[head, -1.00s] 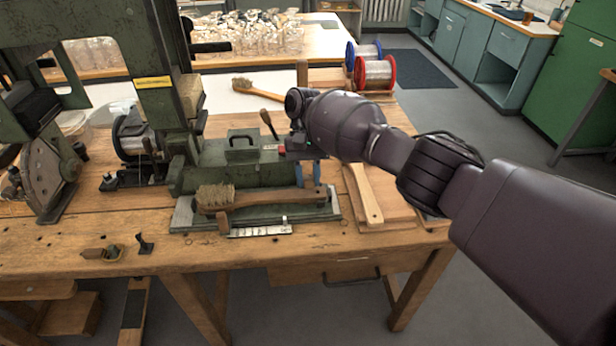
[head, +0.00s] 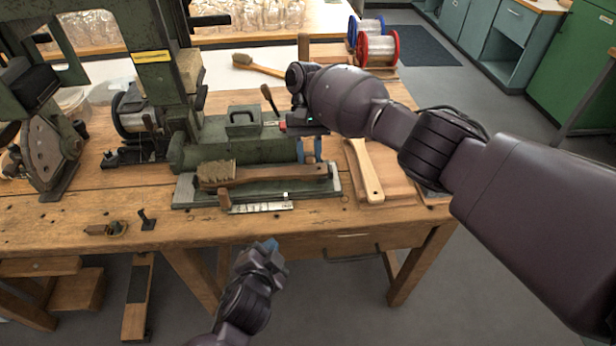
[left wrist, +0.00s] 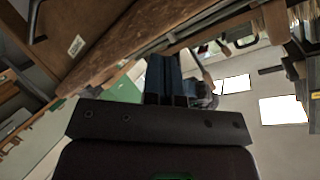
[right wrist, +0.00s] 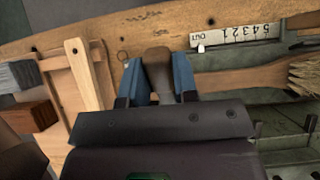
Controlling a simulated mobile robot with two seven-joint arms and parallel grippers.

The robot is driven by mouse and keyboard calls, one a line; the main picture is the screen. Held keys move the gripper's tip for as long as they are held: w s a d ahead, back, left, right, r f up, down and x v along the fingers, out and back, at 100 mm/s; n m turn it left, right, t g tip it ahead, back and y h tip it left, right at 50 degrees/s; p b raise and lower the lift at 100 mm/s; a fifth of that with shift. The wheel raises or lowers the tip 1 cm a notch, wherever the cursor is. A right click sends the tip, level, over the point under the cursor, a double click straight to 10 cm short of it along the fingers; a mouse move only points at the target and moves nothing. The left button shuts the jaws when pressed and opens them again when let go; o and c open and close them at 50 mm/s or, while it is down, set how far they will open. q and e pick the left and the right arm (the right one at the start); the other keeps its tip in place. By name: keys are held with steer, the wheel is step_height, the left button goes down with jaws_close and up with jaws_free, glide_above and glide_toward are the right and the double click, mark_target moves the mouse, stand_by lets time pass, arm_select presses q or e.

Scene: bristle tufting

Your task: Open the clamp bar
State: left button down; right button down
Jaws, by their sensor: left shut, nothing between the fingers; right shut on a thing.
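The green clamp fixture (head: 240,151) stands on the workbench, with a grey base plate along its front. A wooden brush (head: 265,175) lies along its front edge, bristles to the left. My right gripper (head: 310,158) points down by the brush's right end. In the right wrist view its blue fingers are shut on a dark brown rounded knob (right wrist: 158,68), beside the brush handle (right wrist: 235,79). I cannot tell how the knob joins the clamp bar, which I cannot make out clearly. My left gripper (head: 268,246) is shut and empty, in front of the bench edge.
A wooden paddle (head: 366,172) lies on a board right of the fixture. A ruler plate (head: 260,207) lies in front of the brush. A black-tipped lever (head: 268,100) rises behind the fixture. A tall green press (head: 163,75) stands to the left.

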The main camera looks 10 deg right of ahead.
mark_target(307, 165)
arm_select(q)
steer(key=s+d+r+m+t+y, duration=0.1)
steer(key=d+r+m+t, duration=0.3)
steer(key=m, duration=0.7)
steer(key=s+d+m+t+y, duration=0.1)
steer(key=d+m+t, duration=0.1)
steer(key=d+m, duration=0.6)
steer(key=w+r+m, duration=0.1)
steer(key=w, duration=0.2)
steer(key=w+a+m+y, duration=0.1)
steer(key=w+m, duration=0.1)
steer(key=w, duration=0.1)
steer(key=w+a+r+m, duration=0.1)
steer(key=w+m, duration=0.1)
steer(key=w, duration=0.1)
steer(key=shift+w+a+r+t, duration=0.2)
steer(key=shift+w+r+t, duration=0.1)
steer(key=shift+w+r, duration=0.1)
arm_select(e)
steer(key=shift+r, duration=0.1)
arm_select(q)
steer(key=shift+w+r, duration=1.45)
steer(key=shift+r, duration=0.15)
steer(key=shift+r, duration=0.1)
